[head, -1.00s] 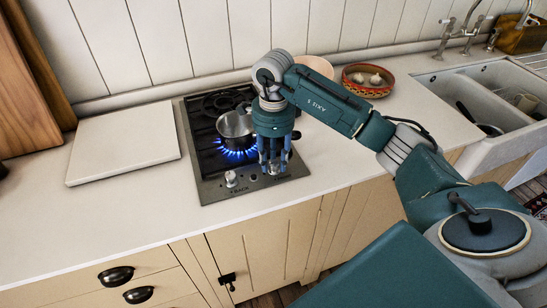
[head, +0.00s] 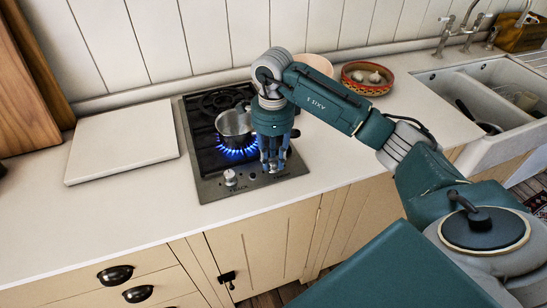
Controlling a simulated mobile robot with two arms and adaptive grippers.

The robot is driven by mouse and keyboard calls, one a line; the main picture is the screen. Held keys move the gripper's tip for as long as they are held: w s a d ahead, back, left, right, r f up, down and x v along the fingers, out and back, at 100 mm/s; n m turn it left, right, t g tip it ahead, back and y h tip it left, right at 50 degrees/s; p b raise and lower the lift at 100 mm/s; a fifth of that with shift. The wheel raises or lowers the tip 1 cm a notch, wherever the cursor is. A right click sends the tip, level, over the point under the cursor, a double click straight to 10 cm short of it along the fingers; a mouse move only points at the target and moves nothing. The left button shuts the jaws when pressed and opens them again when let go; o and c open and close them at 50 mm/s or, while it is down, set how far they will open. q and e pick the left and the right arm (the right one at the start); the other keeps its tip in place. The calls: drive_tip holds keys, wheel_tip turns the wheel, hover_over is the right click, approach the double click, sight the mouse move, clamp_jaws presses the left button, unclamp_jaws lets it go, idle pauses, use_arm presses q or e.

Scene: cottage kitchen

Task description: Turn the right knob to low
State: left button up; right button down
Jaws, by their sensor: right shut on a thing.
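The gas hob (head: 211,189) is set in the white counter, with a small metal pot (head: 233,122) over a burner with blue flames (head: 238,153). The left knob (head: 230,177) stands free at the hob's front edge. My right gripper (head: 273,168) points down at the right part of the hob's front edge. It is shut on the right knob, which the fingers mostly hide, so I cannot tell its setting. The back burner (head: 215,103) shows no flame. My left gripper is not in view.
A white board (head: 123,144) lies left of the hob. A patterned bowl with garlic (head: 369,82) and a pale bowl (head: 315,65) stand behind my right arm. A sink (head: 490,105) is at the right. The counter in front of the hob is clear.

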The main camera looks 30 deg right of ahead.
drive_tip(key=shift+w+r, duration=0.15)
drive_tip(key=n+b, duration=0.2)
drive_tip(key=shift+n, duration=0.4)
drive_tip(key=n+b, duration=0.2)
drive_tip(key=n, duration=0.1)
drive_tip(key=shift+a+n+b, duration=0.1)
drive_tip(key=shift+n+b, duration=0.2)
drive_tip(key=shift+b, duration=0.1)
drive_tip(key=n+b, duration=0.2)
drive_tip(key=n, duration=0.2)
drive_tip(key=shift+n+b, duration=0.65)
drive_tip(key=shift+n, duration=1.35)
